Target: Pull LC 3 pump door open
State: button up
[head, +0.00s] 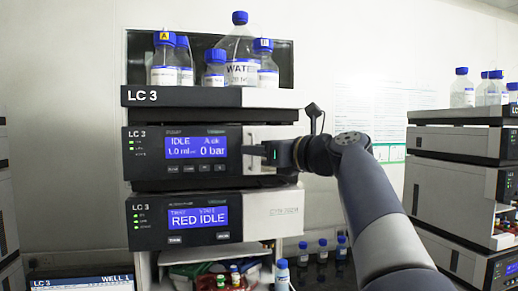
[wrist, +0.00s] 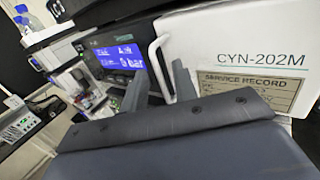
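The LC 3 pump is the middle module of the stack, with a blue display (head: 195,146) reading IDLE and 0 bar. Its white door (head: 283,132) is at the right of the display and looks closed; my gripper hides much of it. In the wrist view the door (wrist: 215,40) bears the label CYN-202M. A white bar handle (wrist: 157,50) stands out at its display-side edge. My gripper (head: 250,150) is at the door front. In the wrist view its two grey fingers (wrist: 160,75) are apart, with the handle between them; I cannot tell if they touch it.
Bottles with blue caps (head: 240,60) stand in the tray (head: 215,97) above the pump. Another LC 3 module (head: 270,213) is directly below. A second stack (head: 440,180) stands at the right. Small bottles (head: 322,252) stand on the bench behind my arm.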

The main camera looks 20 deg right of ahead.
grip_shut()
jog(key=shift+s, duration=0.1)
dwell(0.6)
